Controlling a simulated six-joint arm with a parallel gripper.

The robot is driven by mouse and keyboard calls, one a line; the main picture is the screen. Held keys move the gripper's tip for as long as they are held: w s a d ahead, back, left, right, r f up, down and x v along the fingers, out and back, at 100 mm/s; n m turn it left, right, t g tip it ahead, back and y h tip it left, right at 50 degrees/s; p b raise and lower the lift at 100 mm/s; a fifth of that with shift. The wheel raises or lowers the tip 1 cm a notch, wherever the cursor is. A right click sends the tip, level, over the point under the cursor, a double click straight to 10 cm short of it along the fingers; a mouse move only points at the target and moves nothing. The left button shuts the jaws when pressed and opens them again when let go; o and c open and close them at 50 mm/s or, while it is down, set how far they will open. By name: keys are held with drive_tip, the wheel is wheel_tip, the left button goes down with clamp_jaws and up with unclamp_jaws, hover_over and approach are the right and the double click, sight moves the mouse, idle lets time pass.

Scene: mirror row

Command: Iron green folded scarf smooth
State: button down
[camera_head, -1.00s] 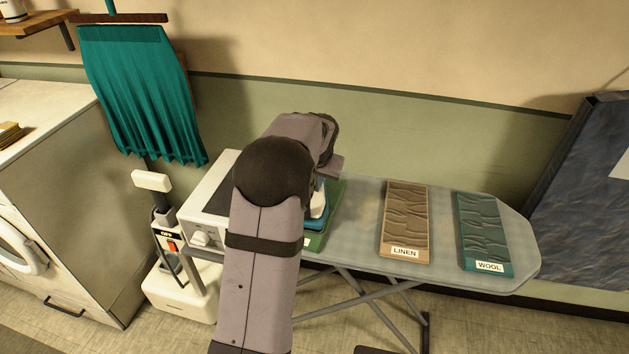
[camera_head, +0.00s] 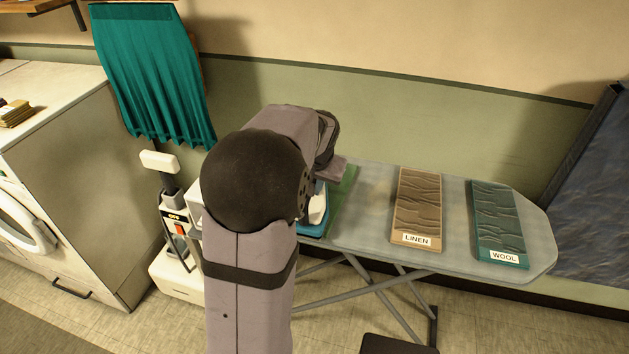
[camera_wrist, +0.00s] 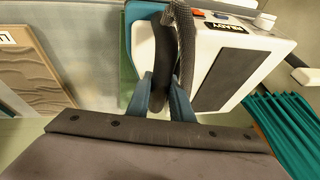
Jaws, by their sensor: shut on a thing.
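The green folded scarf (camera_head: 346,198) lies flat on the ironing board. Only its right part shows in the head view; my arm hides the rest. A green strip of it shows in the wrist view (camera_wrist: 127,75). The white and blue iron (camera_head: 317,208) is over the scarf, and its white body and dark handle show in the wrist view (camera_wrist: 144,50). My gripper (camera_wrist: 168,95) is shut on the iron's handle. I cannot tell whether the sole touches the cloth, nor see the creases under it.
The ironing board (camera_head: 370,215) has a brown LINEN piece (camera_head: 418,205) and a teal WOOL piece (camera_head: 498,220), both wrinkled, to the right. A white READY station (camera_wrist: 230,65) stands beside the iron. A teal curtain (camera_head: 155,75) hangs at the back left.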

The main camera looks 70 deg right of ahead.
drive_tip(key=shift+w+a+r, duration=0.1)
drive_tip(key=shift+a, duration=0.55)
wheel_tip(320, 180, up, 2)
drive_tip(key=shift+a+r+p, duration=0.1)
drive_tip(key=shift+a+p, duration=0.05)
drive_tip(key=shift+p, duration=0.35)
drive_tip(key=shift+r+p, duration=2.5)
drive_tip(key=shift+r, duration=0.5)
